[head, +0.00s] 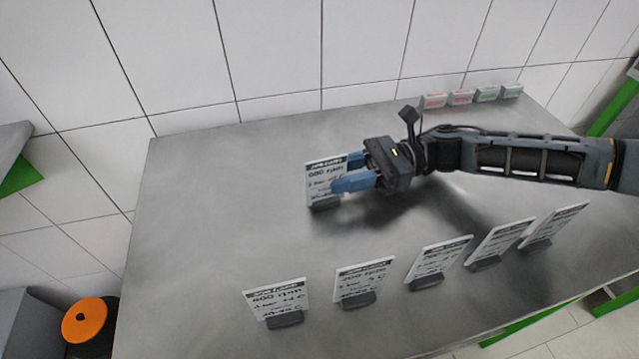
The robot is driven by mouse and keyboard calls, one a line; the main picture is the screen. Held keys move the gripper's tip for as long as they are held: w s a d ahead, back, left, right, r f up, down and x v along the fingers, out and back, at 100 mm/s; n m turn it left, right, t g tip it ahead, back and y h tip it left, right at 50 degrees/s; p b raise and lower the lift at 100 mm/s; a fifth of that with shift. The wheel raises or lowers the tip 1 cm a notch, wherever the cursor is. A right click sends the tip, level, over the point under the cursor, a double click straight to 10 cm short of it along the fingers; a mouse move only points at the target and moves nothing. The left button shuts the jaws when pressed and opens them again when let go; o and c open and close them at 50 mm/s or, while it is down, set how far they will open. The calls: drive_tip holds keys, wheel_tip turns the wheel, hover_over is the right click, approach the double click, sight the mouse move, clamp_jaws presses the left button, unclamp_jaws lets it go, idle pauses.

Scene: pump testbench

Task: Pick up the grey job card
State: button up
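A white job card (318,180) with a dark header strip and dark print stands upright in a small dark holder (325,202) near the middle of the steel table. My gripper (343,173) reaches it from the right. Its two blue fingers are apart: the nearer one overlaps the card's front face, and the farther one meets its right edge and seems to pass behind it. I cannot tell whether either finger touches the card. The header strip looks dark grey, but the similar cards have dark headers too, so I cannot tell which is the grey one.
Several similar cards stand in dark holders along the near side of the steel table (220,200), such as one at the left (277,297) and one beside it (364,281). Small red and green labelled blocks (460,97) sit at the back right by the tiled wall. The table's left part is clear.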

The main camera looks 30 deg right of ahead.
sight(315, 201)
drive_tip(key=x, duration=0.1)
drive_tip(key=p+x, duration=0.1)
drive_tip(key=x, duration=0.1)
drive_tip(key=shift+a+r+p, duration=0.25)
drive_tip(key=shift+a+p, duration=0.05)
drive_tip(key=shift+a, duration=0.1)
drive_tip(key=shift+w+a+f, duration=0.15)
drive_tip(key=shift+w+a, duration=0.05)
drive_tip(key=shift+a, duration=0.4)
clamp_jaws()
